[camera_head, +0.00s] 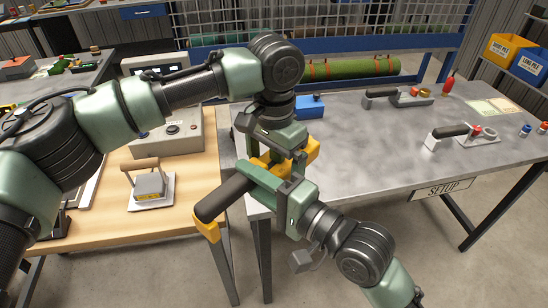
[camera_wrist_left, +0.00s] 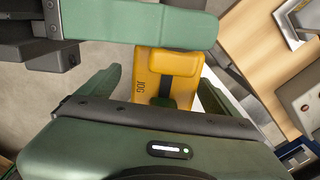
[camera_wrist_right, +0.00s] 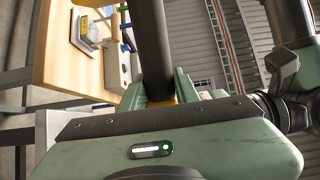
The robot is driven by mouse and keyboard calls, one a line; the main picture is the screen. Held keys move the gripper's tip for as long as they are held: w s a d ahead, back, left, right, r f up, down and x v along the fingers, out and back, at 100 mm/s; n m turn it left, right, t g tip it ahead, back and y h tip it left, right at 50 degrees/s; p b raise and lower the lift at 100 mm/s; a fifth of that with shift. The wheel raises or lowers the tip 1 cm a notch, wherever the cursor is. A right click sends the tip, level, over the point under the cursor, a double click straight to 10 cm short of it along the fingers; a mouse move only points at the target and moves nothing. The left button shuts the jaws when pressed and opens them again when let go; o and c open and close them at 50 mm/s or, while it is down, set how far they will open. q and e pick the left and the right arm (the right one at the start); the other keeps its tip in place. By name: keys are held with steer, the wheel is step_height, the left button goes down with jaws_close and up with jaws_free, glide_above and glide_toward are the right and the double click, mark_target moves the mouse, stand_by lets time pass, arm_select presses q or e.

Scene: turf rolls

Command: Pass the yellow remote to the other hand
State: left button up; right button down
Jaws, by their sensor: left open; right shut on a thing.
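The yellow remote (camera_head: 210,229) has a long black grip and a yellow body marked "JOG". My right gripper (camera_head: 256,180) is shut on its black grip (camera_head: 225,198), holding it in the air before the gap between the two tables. In the right wrist view the grip (camera_wrist_right: 153,45) rises between the fingers. My left gripper (camera_head: 276,158) comes down from above, open, with the remote's yellow body between or just beyond its fingers. In the left wrist view the yellow body (camera_wrist_left: 166,68) shows between the spread fingers; I cannot tell if they touch it. The right gripper crosses the top there.
A wooden bench (camera_head: 190,190) with a grey control box (camera_head: 170,135) stands at left.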

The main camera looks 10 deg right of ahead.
arm_select(q)
steer(key=c, duration=1.5)
steer(key=shift+s, duration=0.1)
steer(key=c, duration=0.5)
arm_select(e)
steer(key=c, duration=1.5)
jaws_free()
arm_select(q)
jaws_close()
arm_select(e)
steer(key=o, duration=0.5)
steer(key=shift+o, duration=0.2)
